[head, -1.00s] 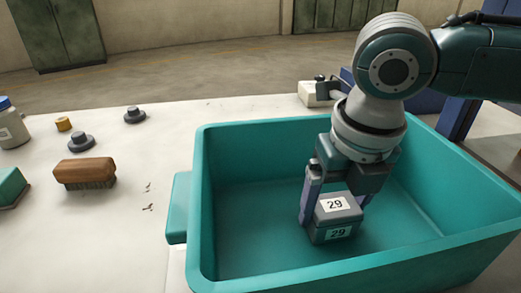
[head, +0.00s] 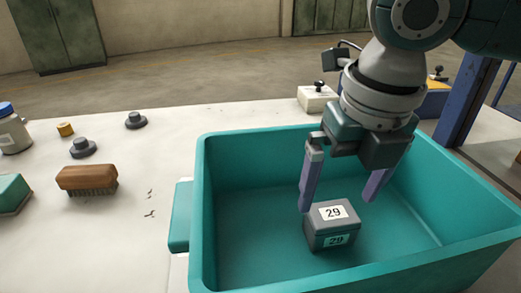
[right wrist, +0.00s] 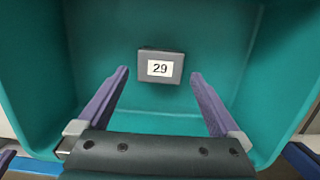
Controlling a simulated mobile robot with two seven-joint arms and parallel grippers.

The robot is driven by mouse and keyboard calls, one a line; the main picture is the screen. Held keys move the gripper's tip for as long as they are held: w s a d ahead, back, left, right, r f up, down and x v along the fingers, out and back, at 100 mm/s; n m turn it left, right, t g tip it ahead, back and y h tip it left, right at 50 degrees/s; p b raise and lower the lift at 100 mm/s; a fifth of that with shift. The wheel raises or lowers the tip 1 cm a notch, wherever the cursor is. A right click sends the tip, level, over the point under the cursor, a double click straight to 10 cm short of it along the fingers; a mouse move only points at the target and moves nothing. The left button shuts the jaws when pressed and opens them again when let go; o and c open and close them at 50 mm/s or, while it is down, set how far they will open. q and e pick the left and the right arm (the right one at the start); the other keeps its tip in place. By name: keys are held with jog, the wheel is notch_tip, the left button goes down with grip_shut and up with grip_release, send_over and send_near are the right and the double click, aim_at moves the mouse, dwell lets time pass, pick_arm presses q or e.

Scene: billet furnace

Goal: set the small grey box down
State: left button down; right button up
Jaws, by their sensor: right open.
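The teal bin (head: 205,215) stands on the white table. My right gripper (head: 340,203) is open and empty above and behind the box, its purple fingers apart and clear of it. In the right wrist view the gripper (right wrist: 158,73) has open space between its fingers.
On the white table (head: 120,235) left of the bin are a wooden brush (head: 87,178), two dark knobbed discs (head: 83,148), a brass piece (head: 66,129), a bottle (head: 14,132) and a green block (head: 12,193). A cream box (head: 316,98) stands behind the bin.

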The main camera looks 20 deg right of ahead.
aim_at(338, 223)
notch_tip(338, 223, up, 7)
jog(key=s, duration=0.1)
jog(key=shift+f+p, duration=0.15)
jog(key=shift+p, duration=0.3)
jog(key=shift+a, duration=0.1)
